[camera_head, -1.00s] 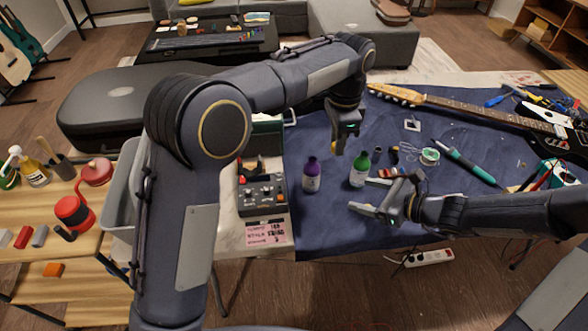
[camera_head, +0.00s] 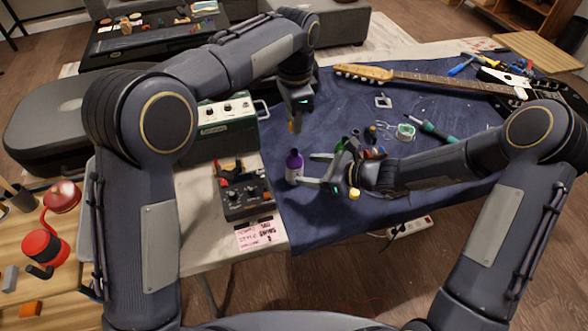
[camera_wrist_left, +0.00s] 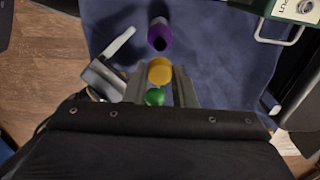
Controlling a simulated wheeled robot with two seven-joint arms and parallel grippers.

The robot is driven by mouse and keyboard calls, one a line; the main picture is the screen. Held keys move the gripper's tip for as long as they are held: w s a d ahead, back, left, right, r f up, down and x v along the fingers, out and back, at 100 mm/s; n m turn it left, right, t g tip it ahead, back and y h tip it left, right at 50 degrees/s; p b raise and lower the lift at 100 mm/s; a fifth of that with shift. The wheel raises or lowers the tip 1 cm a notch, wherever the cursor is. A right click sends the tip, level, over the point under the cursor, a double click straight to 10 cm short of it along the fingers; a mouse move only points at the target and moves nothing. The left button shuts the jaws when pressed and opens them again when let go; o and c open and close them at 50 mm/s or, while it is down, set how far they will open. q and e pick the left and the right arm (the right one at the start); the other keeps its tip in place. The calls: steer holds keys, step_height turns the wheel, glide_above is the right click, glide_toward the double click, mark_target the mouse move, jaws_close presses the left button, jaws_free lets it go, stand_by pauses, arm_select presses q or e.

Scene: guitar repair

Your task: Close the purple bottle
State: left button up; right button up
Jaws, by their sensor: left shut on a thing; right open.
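The purple bottle (camera_head: 294,168) stands upright on the blue mat, with a pale label. The left wrist view shows the purple bottle (camera_wrist_left: 160,36) with a dark open mouth. My left gripper (camera_head: 292,124) is above the bottle, shut on a yellow cap (camera_wrist_left: 159,72), apart from the mouth. My right gripper (camera_head: 308,170) is open, its fingers pointing left at the bottle's right side; I cannot tell if they touch it. A green bottle (camera_head: 343,143) is mostly hidden behind the right gripper.
A small yellow round thing (camera_head: 354,194) shows by the right gripper. A black pedal unit (camera_head: 245,198) and a green amplifier box (camera_head: 228,128) stand left of the bottle. A guitar neck (camera_head: 430,80) lies across the back of the blue mat (camera_head: 340,105).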

mark_target(289, 167)
steer(key=x, duration=0.7)
steer(key=shift+w+a+f, duration=0.15)
steer(key=shift+a, duration=0.1)
steer(key=c, duration=1.5)
arm_select(q)
steer(key=shift+f, duration=2.5)
arm_select(e)
steer(key=shift+o, duration=0.2)
arm_select(q)
steer(key=shift+f, duration=0.9)
steer(key=shift+f, duration=0.55)
arm_select(e)
jaws_close()
